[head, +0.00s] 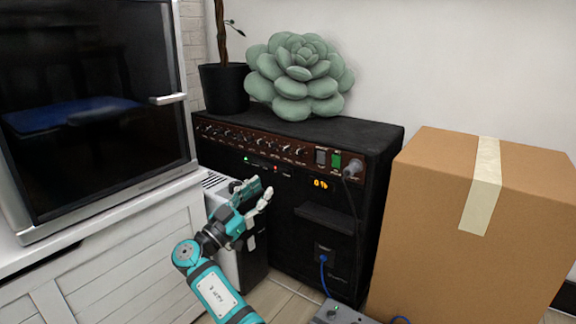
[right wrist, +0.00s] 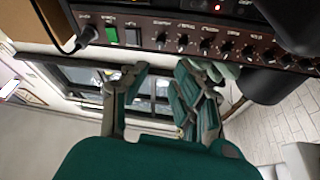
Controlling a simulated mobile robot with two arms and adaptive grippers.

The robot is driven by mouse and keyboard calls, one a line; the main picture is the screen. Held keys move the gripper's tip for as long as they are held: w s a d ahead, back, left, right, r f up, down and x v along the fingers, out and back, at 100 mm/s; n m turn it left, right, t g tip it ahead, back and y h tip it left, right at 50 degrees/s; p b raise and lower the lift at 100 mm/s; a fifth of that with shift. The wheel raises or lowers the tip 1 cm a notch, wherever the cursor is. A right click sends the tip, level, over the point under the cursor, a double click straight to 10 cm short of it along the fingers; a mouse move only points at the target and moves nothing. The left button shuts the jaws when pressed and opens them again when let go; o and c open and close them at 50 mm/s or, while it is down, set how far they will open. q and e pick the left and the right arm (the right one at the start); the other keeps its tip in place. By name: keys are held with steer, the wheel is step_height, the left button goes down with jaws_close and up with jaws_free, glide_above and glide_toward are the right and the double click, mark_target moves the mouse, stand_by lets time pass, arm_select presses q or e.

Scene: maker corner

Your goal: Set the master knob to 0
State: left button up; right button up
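The black amplifier (head: 290,215) has a brown control panel with a row of knobs (head: 250,143). The right wrist view shows the panel upside down, with several dark knobs; the knob nearest the switches (right wrist: 161,41) is clear of the fingers. The labels are too small to tell which knob is the master. An orange display (head: 320,184) is lit, but I cannot read it surely. My right gripper (head: 261,186) is in front of the amplifier, below the panel. It also shows in the right wrist view (right wrist: 162,70), with fingers apart and nothing between them. My left gripper is not in view.
A black switch and a green switch (head: 337,160) sit beside a plugged-in cable (head: 350,170). A succulent (head: 298,78) and a dark plant pot (head: 224,88) stand on or behind the amplifier. A cardboard box (head: 430,235) is at right, a white cabinet (head: 120,240) at left.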

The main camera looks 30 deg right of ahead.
mark_target(297, 154)
steer(key=b+x, duration=0.4)
steer(key=x, duration=0.7)
steer(key=shift+w+d+b, duration=0.15)
steer(key=shift+d+b, duration=0.15)
steer(key=shift+d, duration=0.1)
steer(key=shift+w+d+r, duration=0.2)
steer(key=shift+d+r, duration=0.2)
steer(key=shift+d, duration=0.2)
steer(key=shift+c, duration=0.4)
jaws_close()
